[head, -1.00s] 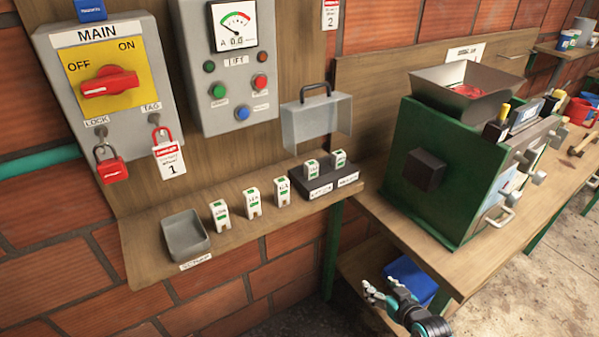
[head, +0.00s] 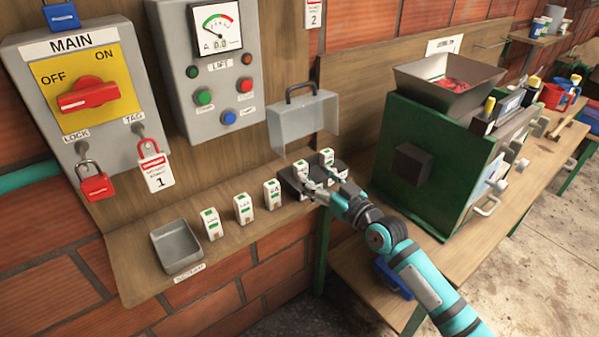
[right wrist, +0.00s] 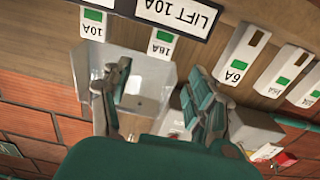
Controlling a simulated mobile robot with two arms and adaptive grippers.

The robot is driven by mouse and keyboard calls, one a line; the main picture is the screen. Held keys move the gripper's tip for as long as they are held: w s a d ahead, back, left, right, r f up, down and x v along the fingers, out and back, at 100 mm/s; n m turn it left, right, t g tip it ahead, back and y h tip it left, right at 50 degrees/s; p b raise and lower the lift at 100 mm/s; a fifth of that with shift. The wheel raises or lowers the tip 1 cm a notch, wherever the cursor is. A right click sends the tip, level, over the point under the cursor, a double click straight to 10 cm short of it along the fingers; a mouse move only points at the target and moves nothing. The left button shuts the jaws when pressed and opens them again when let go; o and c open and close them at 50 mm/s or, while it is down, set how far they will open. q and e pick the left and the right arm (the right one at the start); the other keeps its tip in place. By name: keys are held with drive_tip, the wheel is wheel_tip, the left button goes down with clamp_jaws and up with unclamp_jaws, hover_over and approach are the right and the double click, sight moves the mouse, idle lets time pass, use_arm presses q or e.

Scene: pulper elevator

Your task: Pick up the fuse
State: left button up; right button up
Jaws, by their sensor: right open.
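Two white fuses with green marks stand in a dark holder (head: 291,184) on the wall shelf: a left one (head: 299,170) and a right one (head: 326,157). Three more fuses stand in a row on the shelf (head: 210,225), left of the holder. My right gripper (head: 321,181) is open at the holder's front, partly covering it. In the right wrist view its spread fingers (right wrist: 158,98) hold nothing. Fuses marked 10A (right wrist: 93,22) and 16A (right wrist: 162,46) show beyond them, near a LIFT 10A label (right wrist: 178,12); a 6A fuse (right wrist: 240,58) stands farther right.
A clear cover with a dark handle (head: 303,122) is behind the holder. A grey tray (head: 176,246) sits at the shelf's left end. The green machine (head: 400,185) stands close to the right of my right arm. Control boxes (head: 212,80) hang above the shelf.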

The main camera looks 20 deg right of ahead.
sight(299, 164)
drive_tip(key=x, duration=0.2)
drive_tip(key=shift+w+a+f, duration=0.1)
drive_tip(key=shift+w, duration=0.15)
drive_tip(key=shift+w+a+p, duration=0.1)
drive_tip(key=shift+w+p, duration=0.25)
drive_tip(key=shift+w, duration=0.05)
drive_tip(key=x, duration=0.3)
drive_tip(key=shift+w+a+p, duration=0.25)
drive_tip(key=shift+a+p, duration=0.05)
drive_tip(key=shift+w+d+f, duration=0.1)
drive_tip(key=shift+w+f, duration=0.05)
drive_tip(key=shift+w, duration=0.15)
drive_tip(key=shift+s, duration=0.1)
drive_tip(key=shift+c, duration=1.5)
drive_tip(key=c, duration=0.7)
clamp_jaws()
